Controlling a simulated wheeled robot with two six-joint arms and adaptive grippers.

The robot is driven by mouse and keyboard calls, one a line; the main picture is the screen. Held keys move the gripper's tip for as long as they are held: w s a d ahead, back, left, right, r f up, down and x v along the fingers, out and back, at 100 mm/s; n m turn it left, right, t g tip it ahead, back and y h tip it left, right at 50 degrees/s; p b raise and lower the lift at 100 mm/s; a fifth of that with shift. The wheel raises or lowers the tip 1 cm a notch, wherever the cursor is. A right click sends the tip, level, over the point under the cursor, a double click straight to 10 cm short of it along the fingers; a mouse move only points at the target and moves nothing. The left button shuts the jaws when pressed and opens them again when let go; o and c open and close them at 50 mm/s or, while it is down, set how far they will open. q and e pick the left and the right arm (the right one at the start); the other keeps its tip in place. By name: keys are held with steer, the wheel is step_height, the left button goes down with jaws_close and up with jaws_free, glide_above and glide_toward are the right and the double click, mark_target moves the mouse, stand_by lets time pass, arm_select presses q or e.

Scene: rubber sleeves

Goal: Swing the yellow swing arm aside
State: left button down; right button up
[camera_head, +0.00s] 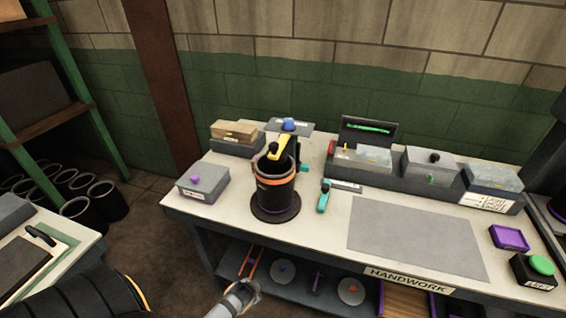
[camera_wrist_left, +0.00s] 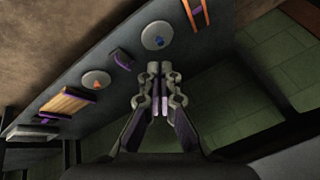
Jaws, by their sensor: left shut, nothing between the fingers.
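The yellow swing arm (camera_head: 284,144) lies over the top of a black round pot (camera_head: 274,195) with an orange band near its rim, on the workbench. The pot stands on a dark round base. My left gripper (camera_wrist_left: 157,88) is shut and empty in the left wrist view, its fingertips together. It is low, near the shelf under the bench, well below and apart from the swing arm. In the head view a grey piece, apparently of my left arm, shows at the bottom edge. My right gripper is not in view.
A grey box with a purple knob (camera_head: 195,180) stands left of the pot, a teal-handled tool (camera_head: 323,197) right of it. Grey bins (camera_head: 430,166) line the back. A grey mat (camera_head: 415,238) lies clear at the right. The lower shelf (camera_wrist_left: 60,103) holds discs and an orange frame.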

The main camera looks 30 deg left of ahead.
arm_select(q)
steer(key=w+r+m+t+y, duration=0.1)
steer(key=w+r, duration=0.2)
steer(key=r, duration=0.6)
steer(key=w+r+m+t, duration=0.1)
steer(key=w+r+t, duration=0.15)
steer(key=r, duration=0.75)
steer(key=m+t, duration=0.9)
steer(key=m, duration=0.2)
glide_toward(280, 152)
steer(key=d+r, duration=0.3)
steer(key=d, duration=0.2)
steer(key=w, duration=0.3)
steer(key=w+a+p, duration=0.1)
steer(key=w, duration=0.2)
steer(key=w+p, duration=0.1)
steer(key=w, duration=0.2)
steer(key=shift+w+a+f, duration=0.1)
steer(key=shift+a, duration=0.2)
steer(key=s+a, duration=0.2)
steer(key=a, duration=0.1)
steer(key=shift+s+a+f, duration=0.15)
steer(key=shift+p, duration=0.3)
